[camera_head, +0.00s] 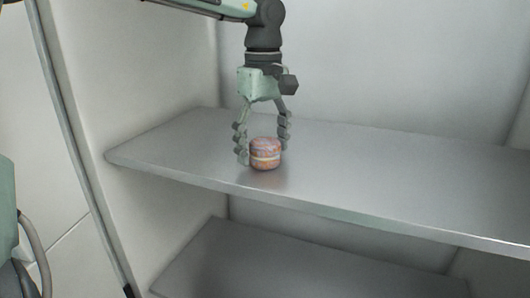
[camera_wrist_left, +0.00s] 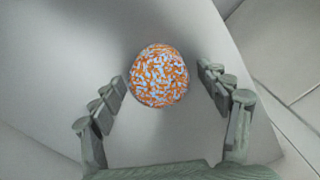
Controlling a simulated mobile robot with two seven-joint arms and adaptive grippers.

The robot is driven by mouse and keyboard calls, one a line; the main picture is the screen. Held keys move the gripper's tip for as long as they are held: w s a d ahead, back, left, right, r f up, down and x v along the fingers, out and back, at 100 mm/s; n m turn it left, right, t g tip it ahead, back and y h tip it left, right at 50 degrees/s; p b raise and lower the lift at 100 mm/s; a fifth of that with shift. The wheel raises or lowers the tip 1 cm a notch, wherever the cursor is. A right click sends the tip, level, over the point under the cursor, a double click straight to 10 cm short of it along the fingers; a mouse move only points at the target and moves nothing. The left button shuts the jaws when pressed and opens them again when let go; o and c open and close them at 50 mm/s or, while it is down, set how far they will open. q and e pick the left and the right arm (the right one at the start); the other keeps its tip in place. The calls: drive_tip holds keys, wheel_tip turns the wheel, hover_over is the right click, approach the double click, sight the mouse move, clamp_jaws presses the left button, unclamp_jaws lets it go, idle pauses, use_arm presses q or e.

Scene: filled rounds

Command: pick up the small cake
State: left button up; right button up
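The small cake (camera_head: 265,154) is a round, orange-speckled piece with a pale band around its middle. It sits upright on the upper metal shelf, near its front edge. In the left wrist view the cake (camera_wrist_left: 159,75) shows from above, orange and pale blue, ahead of and between the lines of the two fingers. My left gripper (camera_head: 262,150) points down at the cake and is open, with gaps to the cake in the left wrist view (camera_wrist_left: 163,84). In the head view the fingers stand at and slightly behind the cake. My right gripper is not in view.
The upper shelf (camera_head: 400,180) is bare to the right of the cake. A lower shelf (camera_head: 300,270) lies below it. Pale walls enclose the shelves at the left and the back.

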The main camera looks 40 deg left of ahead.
use_arm(q)
drive_tip(key=c, duration=0.7)
